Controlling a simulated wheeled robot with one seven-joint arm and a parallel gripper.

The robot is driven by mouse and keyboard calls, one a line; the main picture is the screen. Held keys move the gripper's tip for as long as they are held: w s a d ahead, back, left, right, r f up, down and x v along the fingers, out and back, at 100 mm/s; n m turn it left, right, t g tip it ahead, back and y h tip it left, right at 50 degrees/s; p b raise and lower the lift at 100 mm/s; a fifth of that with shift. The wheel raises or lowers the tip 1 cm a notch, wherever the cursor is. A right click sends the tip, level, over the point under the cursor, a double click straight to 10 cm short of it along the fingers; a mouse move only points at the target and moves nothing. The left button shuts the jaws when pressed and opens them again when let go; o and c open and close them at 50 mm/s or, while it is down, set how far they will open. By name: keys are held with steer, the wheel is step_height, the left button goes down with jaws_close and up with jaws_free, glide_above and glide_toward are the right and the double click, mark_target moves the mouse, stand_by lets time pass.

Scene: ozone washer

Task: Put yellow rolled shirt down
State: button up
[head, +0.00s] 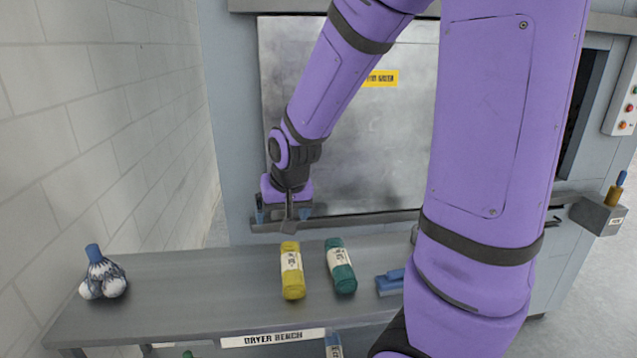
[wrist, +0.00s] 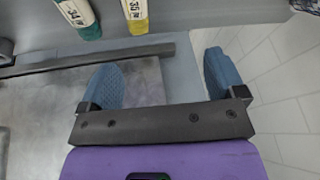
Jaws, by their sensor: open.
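The yellow rolled shirt (head: 292,272) lies on the grey dryer bench (head: 190,290), with a white label around its middle. In the wrist view its labelled end (wrist: 136,14) shows at the top edge. My gripper (head: 285,216) is above and behind the bench, near the steel door, apart from the shirt. In the wrist view its two blue finger pads (wrist: 165,78) are wide apart with nothing between them.
A green rolled shirt (head: 341,266) lies just right of the yellow one. A blue item (head: 390,283) lies further right, partly behind my arm. A tied white-and-blue bundle (head: 103,276) sits at the bench's left end. The bench between bundle and yellow shirt is clear.

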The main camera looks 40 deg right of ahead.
steer(key=s+a+r+n, duration=0.2)
steer(key=s+a+r, duration=0.1)
steer(key=s+r, duration=0.4)
steer(key=s+a+r+n, duration=0.2)
steer(key=s+r, duration=0.6)
steer(key=s, duration=0.3)
steer(key=shift+a+n+t+y, duration=0.3)
steer(key=shift+a+n+t, duration=0.1)
steer(key=shift+d+r, duration=0.1)
